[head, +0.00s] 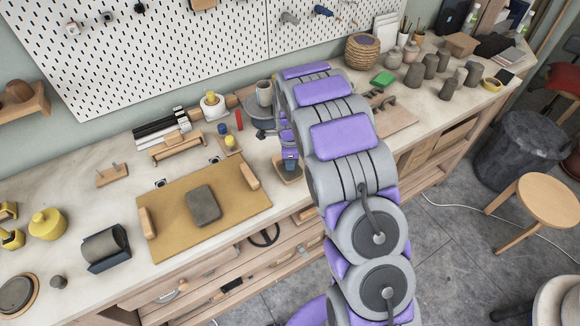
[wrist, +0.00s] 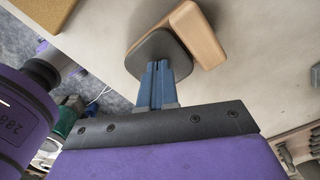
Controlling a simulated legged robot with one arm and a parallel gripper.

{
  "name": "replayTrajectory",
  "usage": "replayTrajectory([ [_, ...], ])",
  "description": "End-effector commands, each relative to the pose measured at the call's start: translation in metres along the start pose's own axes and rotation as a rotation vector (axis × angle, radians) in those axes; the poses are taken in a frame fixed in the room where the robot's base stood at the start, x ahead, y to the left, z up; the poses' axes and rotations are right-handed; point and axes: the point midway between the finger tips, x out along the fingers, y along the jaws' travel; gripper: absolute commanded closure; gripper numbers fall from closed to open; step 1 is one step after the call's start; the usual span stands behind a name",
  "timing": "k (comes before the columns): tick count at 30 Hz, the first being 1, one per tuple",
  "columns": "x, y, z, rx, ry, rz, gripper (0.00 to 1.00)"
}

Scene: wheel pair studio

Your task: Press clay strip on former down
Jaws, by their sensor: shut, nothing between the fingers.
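My gripper (head: 290,163) is at the front edge of the bench, right of the tan board. In the wrist view its two blue fingers (wrist: 160,72) are shut together with nothing between them. Their tips are at a dark grey rounded piece (wrist: 152,47), which looks like the clay strip, lying against a light wooden former (wrist: 197,33). I cannot tell whether the tips touch the clay or hover just above it. In the head view my gripper mostly covers this spot, and only some wood (head: 284,177) shows around it.
A tan board (head: 170,215) with a grey clay slab (head: 203,205) and two wooden blocks lies to the left. A banding wheel with a cup (head: 265,95) stands behind my gripper.

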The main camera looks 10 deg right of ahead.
Motion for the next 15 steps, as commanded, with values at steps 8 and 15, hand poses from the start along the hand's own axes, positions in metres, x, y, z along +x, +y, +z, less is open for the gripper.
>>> replayTrajectory([
  [8, -0.003, 0.000, 0.000, 0.000, 0.000, -0.001, 1.00],
  [15, -0.021, -0.001, 0.000, 0.000, 0.000, -0.003, 1.00],
])
